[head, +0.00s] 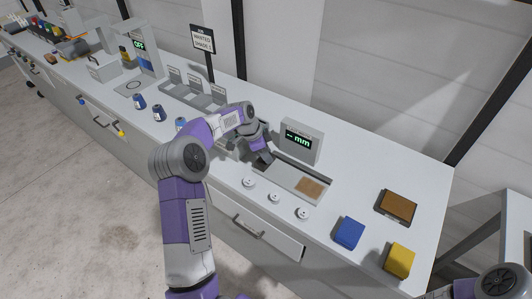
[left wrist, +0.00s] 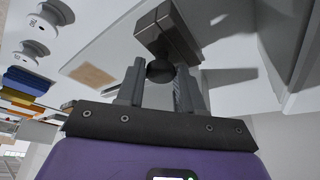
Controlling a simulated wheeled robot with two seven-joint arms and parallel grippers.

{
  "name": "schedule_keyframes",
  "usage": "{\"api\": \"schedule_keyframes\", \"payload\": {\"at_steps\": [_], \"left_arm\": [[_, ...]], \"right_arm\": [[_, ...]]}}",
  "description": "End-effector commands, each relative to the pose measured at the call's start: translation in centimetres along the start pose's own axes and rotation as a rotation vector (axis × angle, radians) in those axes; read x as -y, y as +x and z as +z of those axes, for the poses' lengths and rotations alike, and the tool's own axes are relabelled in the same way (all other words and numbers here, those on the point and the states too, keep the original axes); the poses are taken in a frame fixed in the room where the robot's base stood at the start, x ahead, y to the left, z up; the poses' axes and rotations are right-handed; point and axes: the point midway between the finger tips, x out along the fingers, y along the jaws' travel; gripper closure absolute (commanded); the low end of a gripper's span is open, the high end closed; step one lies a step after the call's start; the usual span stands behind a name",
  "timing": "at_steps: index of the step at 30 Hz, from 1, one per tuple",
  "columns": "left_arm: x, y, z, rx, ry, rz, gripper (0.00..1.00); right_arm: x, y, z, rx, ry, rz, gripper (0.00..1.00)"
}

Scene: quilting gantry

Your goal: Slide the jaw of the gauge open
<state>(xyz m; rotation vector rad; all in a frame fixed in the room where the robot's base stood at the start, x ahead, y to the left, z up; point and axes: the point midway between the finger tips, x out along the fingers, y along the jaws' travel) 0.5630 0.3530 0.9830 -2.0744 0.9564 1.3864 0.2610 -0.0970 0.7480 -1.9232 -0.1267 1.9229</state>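The gauge shows in the head view as a grey display box (head: 302,141) reading "-- mm" behind a low light-grey bed (head: 283,175) with a tan patch at its right end. My left gripper (head: 262,152) is over the left part of the bed. In the left wrist view a dark grey jaw block with a round black knob (left wrist: 160,71) stands at the fingertips. The fingers of my left gripper (left wrist: 161,84) are apart, one on each side of the knob. I cannot tell whether both touch it. My right gripper is out of view.
Several white labelled spools (head: 274,197) line the bench front. A blue block (head: 348,233), a yellow block (head: 399,260) and a brown-topped pad (head: 397,206) are at the right. A grey divided tray (head: 190,96) and a sign (head: 203,39) stand left of the gauge.

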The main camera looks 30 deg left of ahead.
Motion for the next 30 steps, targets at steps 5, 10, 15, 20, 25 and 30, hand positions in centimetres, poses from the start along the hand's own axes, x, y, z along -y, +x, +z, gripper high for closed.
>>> {"api": "schedule_keyframes", "payload": {"at_steps": [5,10,15,20,25,30], "left_arm": [[0.0,0.0,0.0,0.000,0.000,0.000,0.92],[0.0,0.0,0.0,0.000,0.000,0.000,1.00],[-0.4,0.2,-0.6,-0.001,0.003,0.000,1.00],[-2.6,1.4,-3.0,-0.001,0.006,0.001,1.00],[-4.7,2.1,-5.1,-0.001,0.004,0.001,1.00],[-5.3,2.3,-5.6,-0.002,0.001,0.001,1.00]], "right_arm": [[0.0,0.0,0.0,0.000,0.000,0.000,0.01],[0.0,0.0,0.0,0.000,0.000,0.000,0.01],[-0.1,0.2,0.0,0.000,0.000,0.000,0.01],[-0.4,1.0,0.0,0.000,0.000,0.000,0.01],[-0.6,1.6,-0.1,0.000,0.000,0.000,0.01],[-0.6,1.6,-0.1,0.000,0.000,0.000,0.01]]}}
